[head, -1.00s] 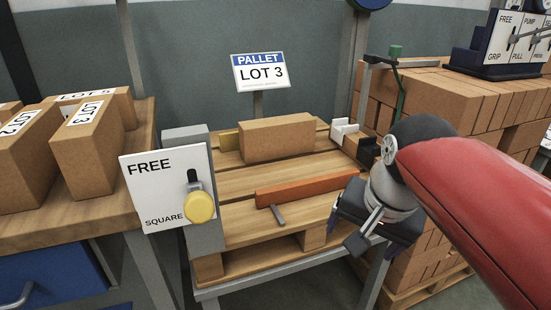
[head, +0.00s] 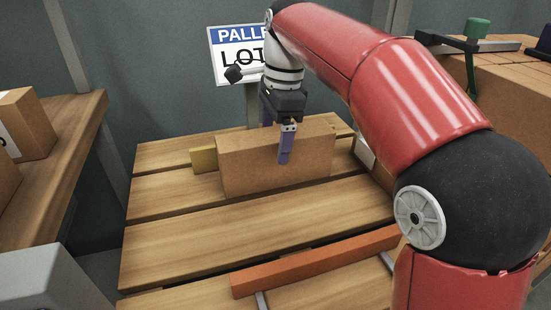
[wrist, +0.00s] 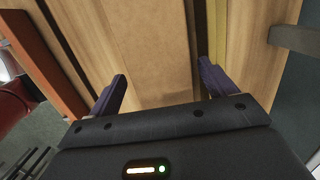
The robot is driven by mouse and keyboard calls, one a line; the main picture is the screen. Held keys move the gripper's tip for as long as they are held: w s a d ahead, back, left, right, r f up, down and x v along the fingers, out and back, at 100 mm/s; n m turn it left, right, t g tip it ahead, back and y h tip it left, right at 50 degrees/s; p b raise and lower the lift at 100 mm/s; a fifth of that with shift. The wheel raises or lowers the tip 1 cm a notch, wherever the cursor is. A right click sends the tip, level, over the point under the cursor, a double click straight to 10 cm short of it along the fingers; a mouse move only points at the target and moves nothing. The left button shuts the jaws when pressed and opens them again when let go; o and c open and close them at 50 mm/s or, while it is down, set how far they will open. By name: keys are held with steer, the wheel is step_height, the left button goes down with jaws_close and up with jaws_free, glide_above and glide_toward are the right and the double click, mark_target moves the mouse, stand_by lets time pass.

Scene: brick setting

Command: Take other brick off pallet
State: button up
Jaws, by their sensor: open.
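In the wrist view the brick (wrist: 150,40) runs up the picture between my two fingers. My gripper (head: 282,140) is above the brick, pointing down, with one purple finger in front of its near face; the other finger is mostly hidden behind the brick. In the wrist view my gripper (wrist: 160,88) is open, with a finger on either side of the brick. I cannot tell whether the fingers touch it.
An orange bar (head: 315,261) lies across the pallet's front. A "PALLET LOT" sign (head: 228,60) stands behind.

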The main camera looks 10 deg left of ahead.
step_height(320, 180, down, 4)
steer(key=shift+w+f+b, duration=0.1)
steer(key=shift+f+b, duration=0.15)
steer(key=shift+b, duration=0.15)
steer(key=shift+c, duration=0.2)
jaws_close()
steer(key=shift+r, duration=0.1)
